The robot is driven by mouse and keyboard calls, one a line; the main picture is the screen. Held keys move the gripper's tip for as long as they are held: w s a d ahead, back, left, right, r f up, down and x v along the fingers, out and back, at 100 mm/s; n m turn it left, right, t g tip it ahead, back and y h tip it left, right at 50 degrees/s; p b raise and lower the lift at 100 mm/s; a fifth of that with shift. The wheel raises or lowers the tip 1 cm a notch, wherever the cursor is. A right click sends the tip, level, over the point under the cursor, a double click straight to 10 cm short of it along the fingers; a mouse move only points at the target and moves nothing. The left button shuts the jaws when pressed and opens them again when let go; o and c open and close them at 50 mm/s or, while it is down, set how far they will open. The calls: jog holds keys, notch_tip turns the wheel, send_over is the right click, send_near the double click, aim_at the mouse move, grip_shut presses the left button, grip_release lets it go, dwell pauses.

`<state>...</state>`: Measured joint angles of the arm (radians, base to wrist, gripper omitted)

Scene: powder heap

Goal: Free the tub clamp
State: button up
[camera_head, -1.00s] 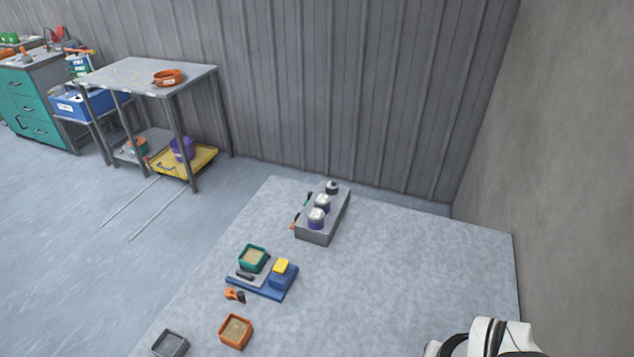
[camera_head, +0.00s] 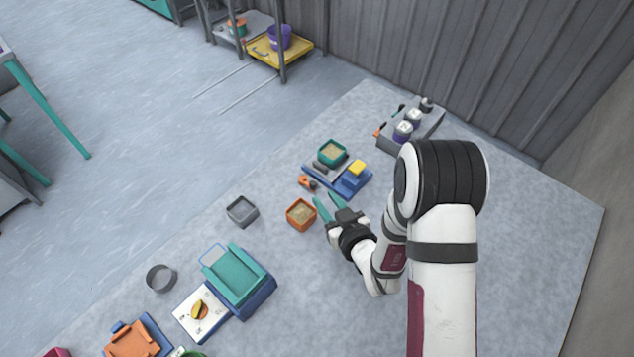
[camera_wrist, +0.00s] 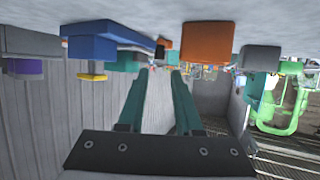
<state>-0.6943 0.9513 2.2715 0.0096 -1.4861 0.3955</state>
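The blue clamp base (camera_head: 348,188) lies on the grey mat, with a green tub of tan powder (camera_head: 332,152) at its far side. A yellow block (camera_head: 356,168) stands on its right part. A small orange and black piece (camera_head: 308,183) is by its left end. My gripper (camera_head: 326,203) is open and empty, its two teal fingers apart, near and below the base and right of an orange tub of powder (camera_head: 300,214). The wrist view, upside down, shows the fingers (camera_wrist: 159,77), the blue base (camera_wrist: 100,42) and the orange tub (camera_wrist: 207,42).
A grey box with several jars (camera_head: 412,130) stands beyond the base. A grey tub (camera_head: 242,211), a round grey dish (camera_head: 161,278) and a teal-topped bin (camera_head: 238,275) lie to the left. Mat is clear right of the base.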

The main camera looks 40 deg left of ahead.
aim_at(314, 184)
jog(key=x, duration=0.7)
jog(key=shift+a+f, duration=0.1)
jog(key=shift+c, duration=0.3)
grip_shut()
